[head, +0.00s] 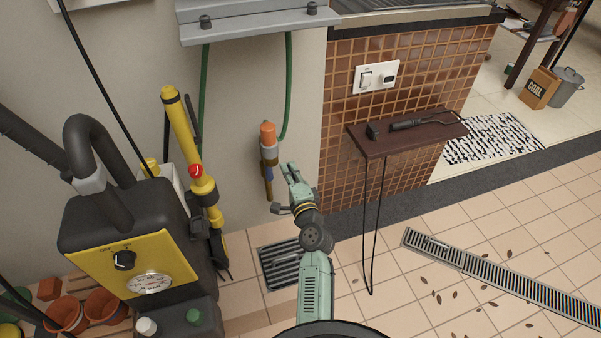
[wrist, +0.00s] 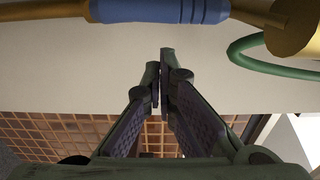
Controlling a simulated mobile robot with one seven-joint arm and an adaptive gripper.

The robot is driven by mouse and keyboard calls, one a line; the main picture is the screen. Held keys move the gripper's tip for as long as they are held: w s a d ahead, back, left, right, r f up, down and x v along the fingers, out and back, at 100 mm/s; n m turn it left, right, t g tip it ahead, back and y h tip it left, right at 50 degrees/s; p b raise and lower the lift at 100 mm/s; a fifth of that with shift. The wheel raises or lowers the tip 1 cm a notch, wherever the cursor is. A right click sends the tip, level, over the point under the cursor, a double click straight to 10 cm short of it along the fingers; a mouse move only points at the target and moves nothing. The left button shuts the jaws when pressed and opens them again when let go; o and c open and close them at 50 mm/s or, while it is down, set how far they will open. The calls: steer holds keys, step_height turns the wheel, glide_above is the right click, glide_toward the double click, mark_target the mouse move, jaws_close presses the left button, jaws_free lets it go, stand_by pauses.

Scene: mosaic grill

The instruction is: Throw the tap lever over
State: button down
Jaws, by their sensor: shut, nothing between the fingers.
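The tap is on the pale wall in the head view, with an orange top (head: 267,134) and a grey collar. A blue-sleeved part, which looks like the tap lever (head: 267,174), hangs below the collar. In the wrist view the blue sleeve (wrist: 160,10) lies across the top edge on a brass-coloured bar, with a thicker brass piece (wrist: 297,25) at the right. My gripper (head: 288,171) is just right of the lever in the head view. Its fingers (wrist: 160,62) are together and empty, pointing toward the sleeve with a gap between. I cannot tell the exact depth.
A green hose (head: 284,95) runs down to the tap. A yellow and black machine (head: 130,255) stands at the left. A small brown shelf (head: 415,132) holding a tool is on the tiled wall at right. A floor drain (head: 280,266) lies below.

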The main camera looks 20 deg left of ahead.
steer(key=shift+s+a, duration=0.25)
steer(key=shift+a, duration=0.5)
steer(key=shift+r+n+p, duration=0.15)
steer(key=shift+n+p, duration=0.15)
steer(key=shift+p, duration=0.05)
